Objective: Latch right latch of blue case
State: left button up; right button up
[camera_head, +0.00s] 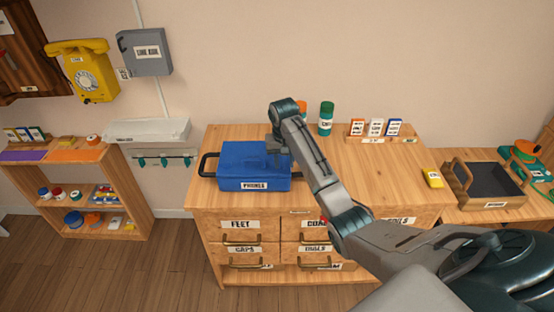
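The blue case (236,160), labelled PHONES, sits on top of the wooden cabinet (365,165), left of its middle. Its lid looks closed, and a black handle (206,166) sticks out at its left end. My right arm reaches in from the lower right. My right gripper (279,150) points down at the right part of the case, over or against it; I cannot tell if it touches. The gripper and arm hide part of the case's right end, and the right latch cannot be made out. The fingers are too small to read. My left gripper is out of view.
Behind the arm stand a green canister (326,118) and a rack of small boxes (376,129). A grey-lined wooden tray (491,186) is on the right table. A yellow phone (84,72) hangs on the wall. The cabinet top right of my arm is mostly clear.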

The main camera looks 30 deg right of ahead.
aim_at(282, 162)
jog(key=w+d+r+m, duration=0.1)
jog(key=w+r, duration=0.3)
jog(key=r, duration=0.4)
jog(key=f+p, duration=0.1)
jog(key=f, duration=0.4)
jog(key=f+p, duration=0.2)
jog(key=f, duration=0.4)
jog(key=shift+s+d, duration=0.15)
jog(key=shift+d, duration=0.05)
jog(key=shift+c, duration=0.2)
grip_shut()
